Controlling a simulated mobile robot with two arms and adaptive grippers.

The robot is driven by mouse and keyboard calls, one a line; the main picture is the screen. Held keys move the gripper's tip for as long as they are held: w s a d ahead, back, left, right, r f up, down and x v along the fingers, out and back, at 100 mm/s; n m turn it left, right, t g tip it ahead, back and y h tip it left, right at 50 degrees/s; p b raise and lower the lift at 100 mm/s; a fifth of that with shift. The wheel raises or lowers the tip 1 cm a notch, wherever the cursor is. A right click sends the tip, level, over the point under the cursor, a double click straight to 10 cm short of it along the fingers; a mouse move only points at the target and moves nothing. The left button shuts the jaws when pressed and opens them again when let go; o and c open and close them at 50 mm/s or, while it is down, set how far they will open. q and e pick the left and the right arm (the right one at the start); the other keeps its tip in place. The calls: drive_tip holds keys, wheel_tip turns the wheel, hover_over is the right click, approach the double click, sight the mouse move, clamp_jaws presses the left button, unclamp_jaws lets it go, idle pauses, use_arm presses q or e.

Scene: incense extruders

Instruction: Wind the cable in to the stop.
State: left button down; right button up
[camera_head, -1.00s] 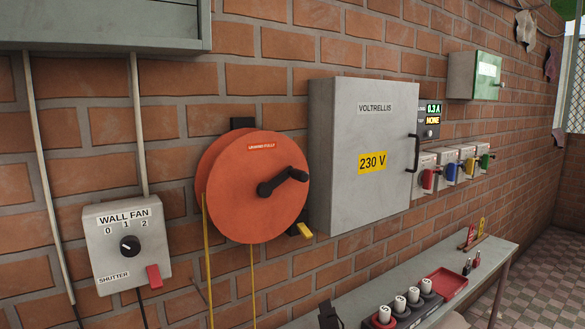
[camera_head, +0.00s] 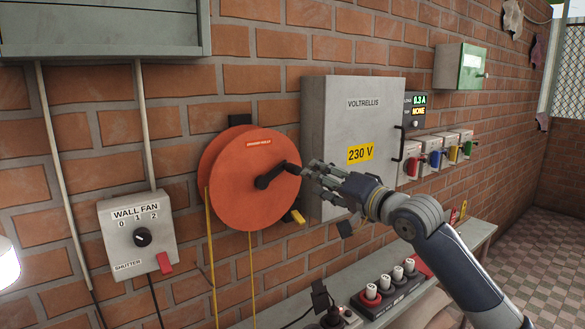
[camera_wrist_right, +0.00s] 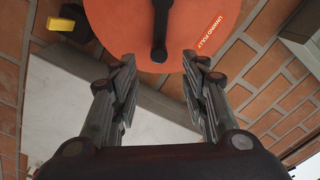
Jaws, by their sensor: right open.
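The orange cable reel (camera_head: 235,195) is on the brick wall, with a small label near its top. Its black crank (camera_head: 270,178) points right and slightly up; the knob end is partly hidden by my fingers. Yellow cable (camera_head: 211,260) hangs below the reel in two strands. A yellow piece (camera_head: 297,216) sits at its lower right. My right gripper (camera_head: 308,171) is at the crank's knob end. In the right wrist view the open fingers (camera_wrist_right: 158,68) are spread, with the crank (camera_wrist_right: 160,35) ahead between them; contact cannot be told. My left gripper is not in view.
The grey 230 V cabinet (camera_head: 345,115) stands out from the wall right behind my right gripper. The wall fan box (camera_head: 135,225) is left of the reel. A bench (camera_head: 340,295) with several white-topped items runs below. A pale rounded object (camera_head: 6,264) shows at the left edge.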

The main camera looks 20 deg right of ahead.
sight(298, 171)
drive_tip(key=p+x, duration=0.3)
drive_tip(key=x, duration=0.6)
drive_tip(key=shift+s, duration=0.1)
drive_tip(key=shift+w+a+p, duration=0.2)
drive_tip(key=shift+w+p, duration=0.25)
drive_tip(key=shift+w, duration=0.15)
drive_tip(key=shift+w+a+f, duration=0.1)
drive_tip(key=shift+w+f, duration=0.05)
drive_tip(key=shift+w, duration=0.1)
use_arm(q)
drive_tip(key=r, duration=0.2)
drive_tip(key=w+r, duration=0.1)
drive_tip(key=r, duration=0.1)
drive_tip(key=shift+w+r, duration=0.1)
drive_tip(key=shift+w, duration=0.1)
use_arm(e)
clamp_jaws()
